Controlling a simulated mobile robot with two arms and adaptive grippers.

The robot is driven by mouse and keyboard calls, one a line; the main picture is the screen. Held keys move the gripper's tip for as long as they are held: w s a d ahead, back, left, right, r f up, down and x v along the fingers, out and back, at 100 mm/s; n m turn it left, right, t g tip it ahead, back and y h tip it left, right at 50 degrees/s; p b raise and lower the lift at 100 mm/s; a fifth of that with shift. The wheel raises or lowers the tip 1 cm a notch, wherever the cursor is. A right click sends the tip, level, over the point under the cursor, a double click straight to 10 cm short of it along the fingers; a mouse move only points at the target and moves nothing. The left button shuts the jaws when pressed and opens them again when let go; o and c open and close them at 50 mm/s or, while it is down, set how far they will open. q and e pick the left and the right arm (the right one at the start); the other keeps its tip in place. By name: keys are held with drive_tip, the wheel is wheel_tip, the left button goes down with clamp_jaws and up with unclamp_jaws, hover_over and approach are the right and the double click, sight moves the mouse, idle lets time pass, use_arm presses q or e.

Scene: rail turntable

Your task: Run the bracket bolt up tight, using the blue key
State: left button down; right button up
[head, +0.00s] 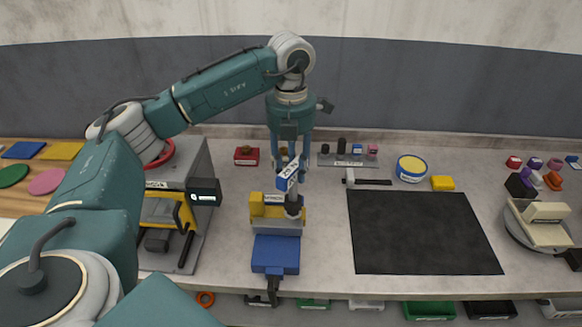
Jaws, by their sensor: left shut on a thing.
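My left gripper (290,158) points down over the bench and is shut on the blue key (287,180), a blue tool with a white label. The key's dark lower end (293,206) stands at the right side of the yellow bracket (267,206). The bracket sits at the grey jaws of a blue vise (275,252) at the bench's front edge. The bolt is hidden under the key's lower end, so I cannot tell how it is seated. My right gripper is out of view.
A rack (338,160) with dark, blue and pink pieces and a hammer (366,181) lie to the right. Beyond are a black mat (424,233), a round tin (411,168) and a yellow block (443,183). A grey machine (192,160) stands left. The mat is clear.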

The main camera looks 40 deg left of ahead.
use_arm(q)
drive_tip(key=shift+f+b, duration=0.65)
drive_tip(key=shift+f, duration=0.25)
drive_tip(key=m, duration=0.5)
drive_tip(key=shift+w+d, duration=0.1)
drive_tip(key=shift+w, duration=0.1)
idle(0.3)
drive_tip(key=m, duration=0.5)
drive_tip(key=shift+w+d+b, duration=0.1)
drive_tip(key=shift+d+b, duration=0.05)
drive_tip(key=shift+b, duration=0.15)
drive_tip(key=shift+m, duration=0.3)
